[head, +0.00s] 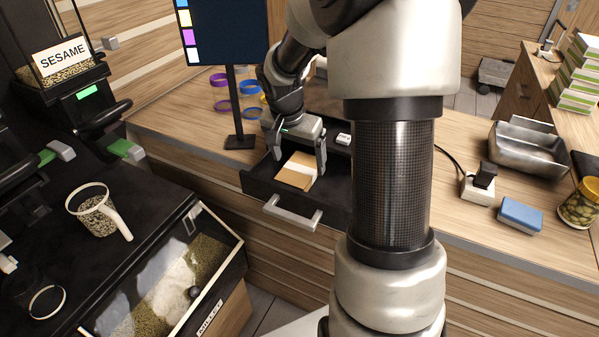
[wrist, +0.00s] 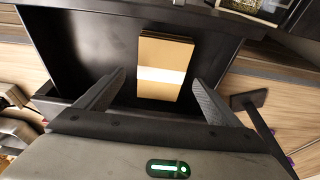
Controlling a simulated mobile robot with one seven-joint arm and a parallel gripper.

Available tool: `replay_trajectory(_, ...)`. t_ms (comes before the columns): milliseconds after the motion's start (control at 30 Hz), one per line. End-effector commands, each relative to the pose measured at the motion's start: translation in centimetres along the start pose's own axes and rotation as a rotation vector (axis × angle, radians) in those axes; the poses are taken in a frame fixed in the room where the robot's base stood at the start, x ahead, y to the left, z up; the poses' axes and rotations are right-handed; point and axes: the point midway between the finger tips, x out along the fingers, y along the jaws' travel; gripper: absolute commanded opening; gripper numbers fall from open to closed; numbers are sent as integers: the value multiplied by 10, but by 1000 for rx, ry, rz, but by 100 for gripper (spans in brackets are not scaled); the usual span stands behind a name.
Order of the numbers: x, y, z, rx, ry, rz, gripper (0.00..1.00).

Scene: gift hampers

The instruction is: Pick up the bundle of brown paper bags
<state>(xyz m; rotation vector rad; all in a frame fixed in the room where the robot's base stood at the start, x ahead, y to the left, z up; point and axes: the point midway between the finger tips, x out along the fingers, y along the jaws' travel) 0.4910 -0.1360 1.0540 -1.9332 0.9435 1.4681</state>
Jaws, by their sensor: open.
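The bundle of brown paper bags (head: 294,176) lies flat in an open dark drawer (head: 258,187), with a white band around its middle. It also shows in the wrist view (wrist: 166,52), where the band faces me. My gripper (head: 298,160) is open above the drawer. In the wrist view its two fingers (wrist: 158,92) stand apart, one to each side of the bundle's near end. I cannot tell how far the fingertips are above the drawer floor. The bundle is not held.
A dark screen (head: 225,35) on a stand rises behind the drawer on the left, with coloured rings (head: 250,87) beside it. The drawer handle (head: 292,213) sticks out in front. A metal tray (head: 527,147), a blue sponge (head: 520,215) and a jar (head: 580,205) are on the right.

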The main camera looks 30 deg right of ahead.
Motion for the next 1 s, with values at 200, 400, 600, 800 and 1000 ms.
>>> replay_trajectory(200,29,-2,-1,0,-2,1,88)
replay_trajectory(400,32,-2,-1,0,0,-1,88)
replay_trajectory(600,31,-2,-1,0,0,0,67)
replay_trajectory(800,31,-2,-1,0,0,-1,39)
replay_trajectory(1000,31,-2,-1,0,0,-1,39)
